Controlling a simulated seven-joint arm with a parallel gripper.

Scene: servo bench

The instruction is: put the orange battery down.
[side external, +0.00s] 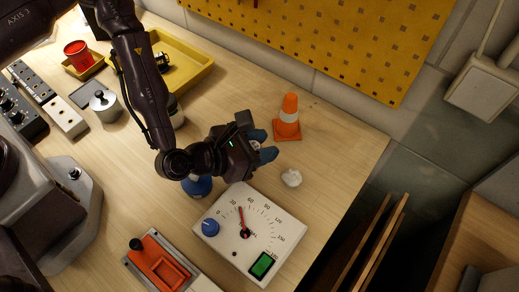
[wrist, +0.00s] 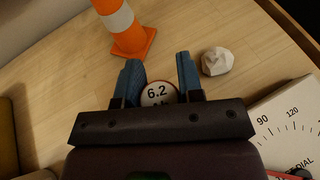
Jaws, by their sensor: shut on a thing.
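My gripper (side external: 264,145) is over the bench, just left of the traffic cone, with its two blue fingers pointing to the right. In the wrist view, the fingers (wrist: 158,62) stand on either side of a round white face marked "6.2" with a reddish rim. I take this to be the end of the orange battery (wrist: 158,94), and my gripper is shut on it. Most of its body is hidden by the gripper. I cannot tell whether its underside touches the bench.
An orange and white cone (side external: 288,118) and a crumpled white paper ball (side external: 292,178) are close to the fingers. A white dial box (side external: 262,215) lies nearer the front, with a blue object (side external: 197,187) beside it. Bare wood (side external: 340,145) lies right of the cone.

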